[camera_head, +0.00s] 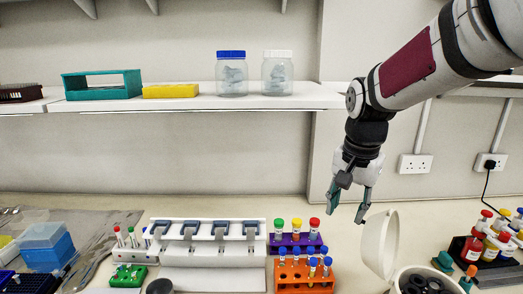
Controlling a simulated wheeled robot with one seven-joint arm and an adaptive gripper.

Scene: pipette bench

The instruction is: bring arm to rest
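My gripper (348,203) hangs from my arm at the right of the head view, pointing down above the bench. Its two fingers are apart and nothing shows between them. It is in the air, left of and above the raised white lid (381,243) of a centrifuge (398,284). The picture does not show clearly how far the fingers are from the lid. The orange tube rack (304,277) and purple tube rack (296,241) stand lower left of the gripper.
A white pipette stand (210,260) is at the middle front. A small green rack (128,276) and a blue tip box (47,250) stand left. Red-capped bottles (472,249) stand right. A wall shelf (200,103) carries two jars (232,75) and racks.

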